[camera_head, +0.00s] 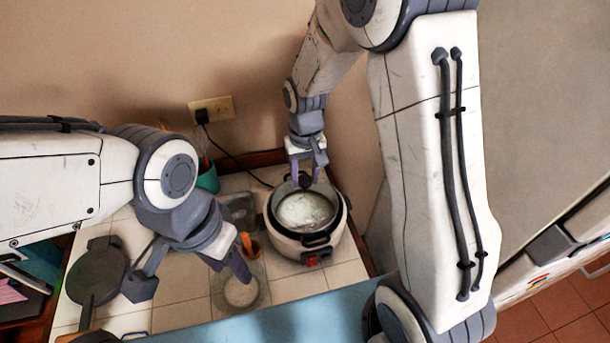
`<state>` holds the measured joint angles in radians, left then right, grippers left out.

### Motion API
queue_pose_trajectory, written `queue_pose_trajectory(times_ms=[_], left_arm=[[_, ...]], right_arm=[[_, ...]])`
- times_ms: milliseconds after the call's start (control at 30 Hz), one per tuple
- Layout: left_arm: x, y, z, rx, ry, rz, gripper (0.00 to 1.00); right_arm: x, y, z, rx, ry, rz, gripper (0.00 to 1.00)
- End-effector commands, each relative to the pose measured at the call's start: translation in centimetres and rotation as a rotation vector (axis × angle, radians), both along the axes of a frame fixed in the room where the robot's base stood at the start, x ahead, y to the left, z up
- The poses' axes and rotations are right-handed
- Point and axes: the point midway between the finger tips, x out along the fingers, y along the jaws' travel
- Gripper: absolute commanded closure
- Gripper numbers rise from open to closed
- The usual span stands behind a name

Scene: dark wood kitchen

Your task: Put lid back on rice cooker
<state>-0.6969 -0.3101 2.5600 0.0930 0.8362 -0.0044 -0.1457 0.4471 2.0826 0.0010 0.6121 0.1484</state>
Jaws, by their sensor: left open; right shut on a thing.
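The white rice cooker (288,243) stands on the tiled counter, with a dark rim and a red switch on its front. Whitish contents show in its round opening. My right gripper (305,180) is over the back part of the cooker and shut on a small dark knob, seemingly that of the see-through lid (287,190). The lid's outline is hard to tell from the cooker's rim, so I cannot tell whether it touches the rim. My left gripper (190,276) is open and empty, above the counter to the left of the cooker.
A dark round pan (96,271) lies at the left of the counter. A clear round dish (241,292) and an orange-brown cup (251,246) are left of the cooker. A green cup (208,178) stands at the back. A black cord runs to the wall outlet (212,110).

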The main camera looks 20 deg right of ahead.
Motion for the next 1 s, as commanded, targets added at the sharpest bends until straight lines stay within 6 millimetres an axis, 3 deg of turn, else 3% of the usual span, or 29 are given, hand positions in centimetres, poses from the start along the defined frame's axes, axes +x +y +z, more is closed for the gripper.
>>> queue_pose_trajectory(times_ms=[167,867,900,967,1000], left_arm=[[0.0,0.0,0.7,0.0,0.0,-0.001,0.51],[0.0,0.0,-0.2,0.0,0.0,0.001,0.51],[0.0,0.0,-0.2,0.0,0.0,0.001,0.51],[0.0,0.0,-0.2,0.0,0.0,0.001,0.51],[0.0,0.0,-0.2,0.0,0.0,0.001,0.51]], right_arm=[[0.0,0.0,-1.4,0.0,0.0,0.0,1.0],[0.0,0.0,-2.6,0.0,-0.002,0.0,1.0],[0.0,0.0,-2.6,0.0,-0.001,0.0,0.52],[0.0,0.0,-2.6,0.0,-0.001,0.0,0.29],[0.0,0.0,-2.6,0.0,-0.001,0.0,0.25]])
